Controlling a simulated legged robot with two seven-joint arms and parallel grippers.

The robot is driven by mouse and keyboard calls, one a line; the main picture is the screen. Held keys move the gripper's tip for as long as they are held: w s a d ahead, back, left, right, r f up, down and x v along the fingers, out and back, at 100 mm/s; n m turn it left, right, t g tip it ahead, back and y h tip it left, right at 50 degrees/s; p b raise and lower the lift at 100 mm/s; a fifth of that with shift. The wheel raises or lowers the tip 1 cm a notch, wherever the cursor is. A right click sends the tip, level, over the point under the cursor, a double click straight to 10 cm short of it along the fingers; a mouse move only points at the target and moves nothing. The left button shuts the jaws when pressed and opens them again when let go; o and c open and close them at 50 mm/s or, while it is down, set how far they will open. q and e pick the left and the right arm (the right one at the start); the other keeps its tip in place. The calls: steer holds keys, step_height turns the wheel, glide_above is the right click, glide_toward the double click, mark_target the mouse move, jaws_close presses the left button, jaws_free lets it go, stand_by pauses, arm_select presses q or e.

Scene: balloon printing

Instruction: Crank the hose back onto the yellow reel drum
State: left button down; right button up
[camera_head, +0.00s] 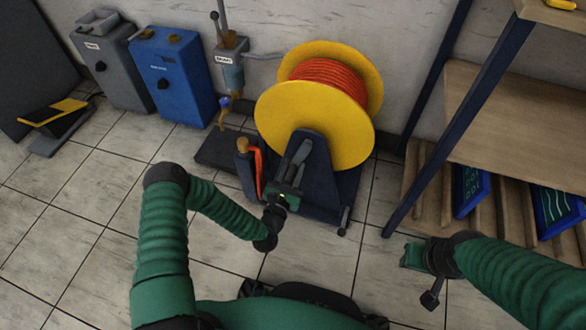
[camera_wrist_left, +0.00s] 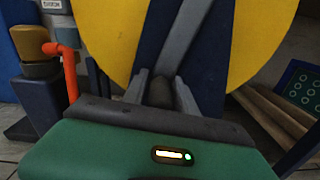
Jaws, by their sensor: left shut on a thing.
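The yellow reel drum (camera_head: 300,115) stands on a dark blue stand (camera_head: 316,150), with the orange-red hose (camera_head: 328,78) wound between its two flanges. An orange hose end (camera_head: 258,172) hangs at a dark holder left of the stand; it also shows in the left wrist view (camera_wrist_left: 69,70). My left gripper (camera_head: 291,172) is at the front of the reel. In the left wrist view its fingers are shut on the dark crank grip (camera_wrist_left: 163,91), below the grey crank arm (camera_wrist_left: 185,40). My right gripper (camera_head: 425,275) is low at the right, away from the reel; its fingers are unclear.
A blue box (camera_head: 172,75) and a grey box (camera_head: 103,60) stand by the wall at left, with a black and yellow pedal (camera_head: 60,115) before them. A wooden shelf (camera_head: 500,120) with dark blue posts stands close at right. The tiled floor at left is clear.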

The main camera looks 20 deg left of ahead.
arm_select(q)
steer(key=shift+f, duration=0.1)
stand_by(0.7)
steer(key=shift+s+d+f+n, duration=0.1)
steer(key=shift+d+f+n, duration=0.05)
steer(key=shift+n, duration=0.15)
steer(key=shift+d+f+n, duration=0.1)
steer(key=shift+d+n, duration=0.4)
steer(key=shift+d, duration=0.6)
steer(key=c, duration=1.2)
jaws_free()
arm_select(e)
steer(key=shift+r, duration=0.1)
